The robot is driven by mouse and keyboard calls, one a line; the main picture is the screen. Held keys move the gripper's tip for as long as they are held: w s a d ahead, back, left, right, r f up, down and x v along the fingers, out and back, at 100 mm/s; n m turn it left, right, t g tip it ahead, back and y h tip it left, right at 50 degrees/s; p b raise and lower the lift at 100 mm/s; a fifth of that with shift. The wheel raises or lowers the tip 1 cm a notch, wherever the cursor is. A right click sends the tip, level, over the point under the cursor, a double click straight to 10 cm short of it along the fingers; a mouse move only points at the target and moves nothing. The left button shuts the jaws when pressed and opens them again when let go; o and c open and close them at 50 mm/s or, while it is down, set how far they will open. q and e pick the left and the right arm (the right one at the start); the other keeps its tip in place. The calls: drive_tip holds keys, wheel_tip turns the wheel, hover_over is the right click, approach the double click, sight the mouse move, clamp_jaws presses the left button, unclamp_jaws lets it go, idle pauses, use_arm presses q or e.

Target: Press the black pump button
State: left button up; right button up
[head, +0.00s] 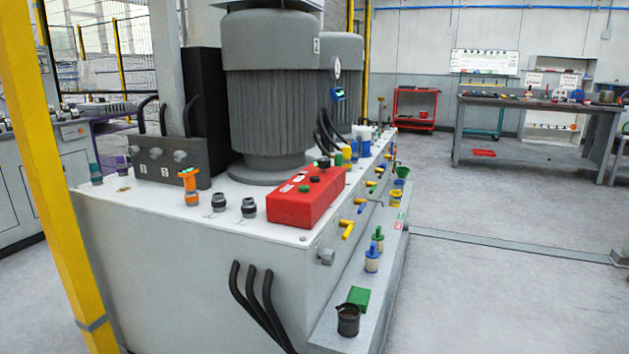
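A red control box (292,211) sits on the near right part of the grey-white hydraulic unit's top (240,212). The lettering is too small to read. Neither of my grippers is in view, and nothing touches the box.
A big grey motor (268,95) stands behind the box. Orange-and-green (190,187) and black fittings (249,207) stand left of it. Yellow-handled valves (347,229) line the right edge. A yellow post (45,150) is at left.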

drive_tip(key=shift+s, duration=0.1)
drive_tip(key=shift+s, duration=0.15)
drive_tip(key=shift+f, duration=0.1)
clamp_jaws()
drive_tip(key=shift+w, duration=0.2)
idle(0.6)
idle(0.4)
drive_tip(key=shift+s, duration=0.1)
